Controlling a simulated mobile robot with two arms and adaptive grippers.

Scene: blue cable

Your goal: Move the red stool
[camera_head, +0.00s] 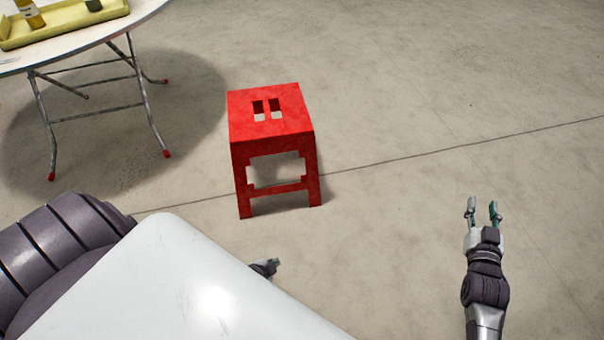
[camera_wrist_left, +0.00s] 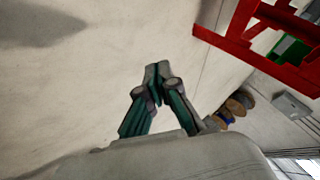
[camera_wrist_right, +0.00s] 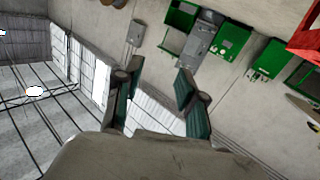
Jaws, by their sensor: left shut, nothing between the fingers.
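A red stool (camera_head: 270,125) with two slots in its seat stands upright on the floor in the middle of the head view. Part of the red stool (camera_wrist_left: 262,38) also shows at the top right of the left wrist view, and a red piece (camera_wrist_right: 305,38) shows at the right edge of the right wrist view. My left gripper (camera_head: 272,264) is mostly hidden behind my white body in the head view, below the stool and apart from it. The left wrist view shows its fingers (camera_wrist_left: 157,75) together and empty. My right gripper (camera_head: 482,205) is open and empty, right of the stool.
A round white table (camera_head: 75,40) with folding metal legs stands at the upper left. It carries a yellow tray (camera_head: 62,22) with a bottle in it. The floor around and right of the stool is clear. Green boxes (camera_wrist_right: 232,38) show in the right wrist view.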

